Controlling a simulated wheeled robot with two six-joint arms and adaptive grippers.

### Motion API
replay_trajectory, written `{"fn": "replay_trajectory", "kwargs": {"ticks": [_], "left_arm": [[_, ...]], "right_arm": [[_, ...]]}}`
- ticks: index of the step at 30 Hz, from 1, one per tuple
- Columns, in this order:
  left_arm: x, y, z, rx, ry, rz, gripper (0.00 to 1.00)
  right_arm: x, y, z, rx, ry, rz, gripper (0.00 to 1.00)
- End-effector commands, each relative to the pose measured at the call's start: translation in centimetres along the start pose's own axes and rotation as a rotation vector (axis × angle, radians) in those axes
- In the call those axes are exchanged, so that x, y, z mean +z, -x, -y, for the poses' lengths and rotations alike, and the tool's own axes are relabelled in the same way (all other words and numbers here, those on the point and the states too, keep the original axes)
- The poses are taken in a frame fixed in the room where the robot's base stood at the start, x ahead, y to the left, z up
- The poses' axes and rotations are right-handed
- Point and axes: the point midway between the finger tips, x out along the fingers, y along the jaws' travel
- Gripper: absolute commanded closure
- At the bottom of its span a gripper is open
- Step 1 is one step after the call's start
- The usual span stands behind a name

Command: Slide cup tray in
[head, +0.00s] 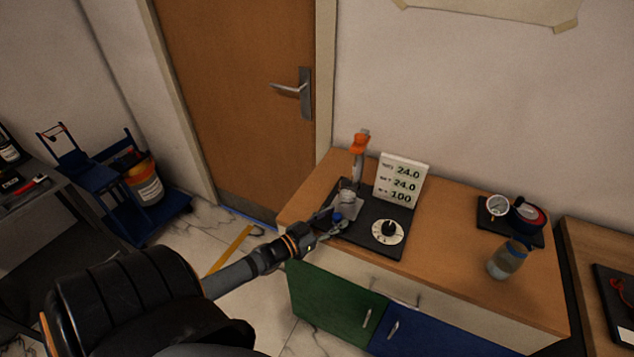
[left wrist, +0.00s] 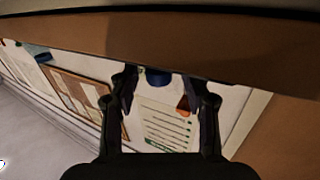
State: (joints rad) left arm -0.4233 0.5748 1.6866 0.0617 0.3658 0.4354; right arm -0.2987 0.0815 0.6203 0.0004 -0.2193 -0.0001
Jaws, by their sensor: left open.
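A gauge rig stands on a black base plate (head: 368,240) near the left end of the wooden bench top. It has an upright with an orange top (head: 359,143), a small grey cup-like part (head: 347,197) and a grey tray-like piece with a blue knob (head: 337,216) at its front left. My left gripper (head: 331,226) is open, at or very close to the knob; contact is unclear. In the left wrist view its two fingers (left wrist: 162,90) are apart, with a blue patch (left wrist: 157,76) between them. My right gripper is not in view.
A display board (head: 401,180) and a round dial (head: 388,231) stand right of the tray. A bottle (head: 506,258) and a gauge (head: 497,206) are farther right. Green (head: 333,303) and blue (head: 420,335) drawer fronts are below. Bench top between dial and bottle is clear.

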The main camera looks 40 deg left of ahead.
Motion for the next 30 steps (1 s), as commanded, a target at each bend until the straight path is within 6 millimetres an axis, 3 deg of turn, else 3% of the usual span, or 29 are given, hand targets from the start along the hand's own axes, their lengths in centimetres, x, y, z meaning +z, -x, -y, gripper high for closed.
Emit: {"fn": "replay_trajectory", "kwargs": {"ticks": [9,13,25,30], "left_arm": [[0.2,6.9,0.0,0.004,-0.001,0.009,0.52],[0.2,8.9,0.0,0.003,0.0,0.008,0.52],[0.1,9.9,0.1,-0.001,0.001,0.003,0.52],[1.1,9.2,-1.4,0.007,0.009,0.067,0.52]], "right_arm": [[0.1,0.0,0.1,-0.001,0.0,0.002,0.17],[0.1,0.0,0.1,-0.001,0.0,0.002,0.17],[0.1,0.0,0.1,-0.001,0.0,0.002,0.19],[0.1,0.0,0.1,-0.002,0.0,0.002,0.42]]}}
